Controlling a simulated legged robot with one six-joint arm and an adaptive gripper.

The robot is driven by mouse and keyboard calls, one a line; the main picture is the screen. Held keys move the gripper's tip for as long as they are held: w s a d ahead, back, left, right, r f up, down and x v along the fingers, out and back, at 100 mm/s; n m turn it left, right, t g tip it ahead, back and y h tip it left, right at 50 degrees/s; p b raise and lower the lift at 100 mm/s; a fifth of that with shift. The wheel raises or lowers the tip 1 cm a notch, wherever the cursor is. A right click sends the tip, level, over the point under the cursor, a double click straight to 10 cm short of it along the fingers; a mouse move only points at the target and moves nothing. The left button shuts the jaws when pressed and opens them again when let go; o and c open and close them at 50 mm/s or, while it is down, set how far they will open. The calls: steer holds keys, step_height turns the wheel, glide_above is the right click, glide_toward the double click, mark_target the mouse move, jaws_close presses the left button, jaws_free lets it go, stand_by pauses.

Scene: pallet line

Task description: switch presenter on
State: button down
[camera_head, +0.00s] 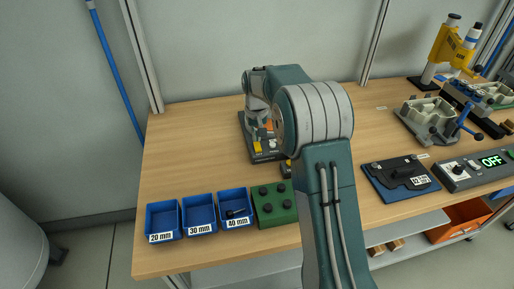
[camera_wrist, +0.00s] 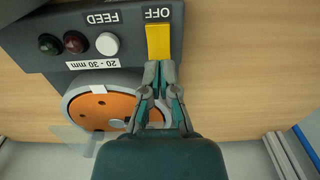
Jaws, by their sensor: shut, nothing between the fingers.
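The presenter is a dark grey unit on the bench, in the wrist view (camera_wrist: 130,50) and partly behind my arm in the head view (camera_head: 264,156). In the wrist view, its yellow switch (camera_wrist: 158,40) has the word OFF beside it, upside down in the picture. A white FEED button (camera_wrist: 107,44), a dark red lamp (camera_wrist: 75,42) and a dark green lamp (camera_wrist: 49,44) sit left of it. My gripper (camera_wrist: 159,66) is shut and empty, its tips at the switch's lower end; I cannot tell whether they touch it.
An orange disc in a grey round housing (camera_wrist: 68,104) lies left of my fingers. In the head view, blue bins (camera_head: 165,222) and a green block (camera_head: 273,212) stand at the front. A blue plate fixture (camera_head: 385,187) and a control box (camera_head: 455,180) reading OFF stand right.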

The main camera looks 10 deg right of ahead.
mark_target(256, 143)
steer(key=shift+f, duration=0.75)
stand_by(0.4)
steer(key=shift+r, duration=3.55)
